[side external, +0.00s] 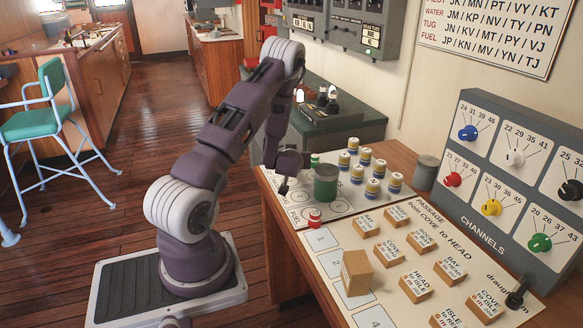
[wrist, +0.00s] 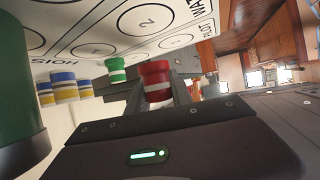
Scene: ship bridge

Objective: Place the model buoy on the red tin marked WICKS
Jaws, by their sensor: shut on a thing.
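My gripper (side external: 284,186) is low over the near-left edge of the small marked board in the side view. In the wrist view its fingers (wrist: 157,98) are shut on a red cylinder with a white band (wrist: 157,74). The side view hides this held piece behind the fingers. A green tin (side external: 326,186) stands right of my gripper, and it also shows at the wrist view's left edge (wrist: 18,95). No piece can be singled out as the model buoy by a label. No red tin with a readable WICKS mark shows in either view.
A red-and-white cylinder (side external: 315,218) stands on the board's front edge. A small green one (side external: 314,160) and several blue-white-yellow ones (side external: 366,156) stand behind. A grey tin (side external: 425,172) is by the dial panel (side external: 515,185). Several labelled blocks (side external: 420,240) cover the nearer board.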

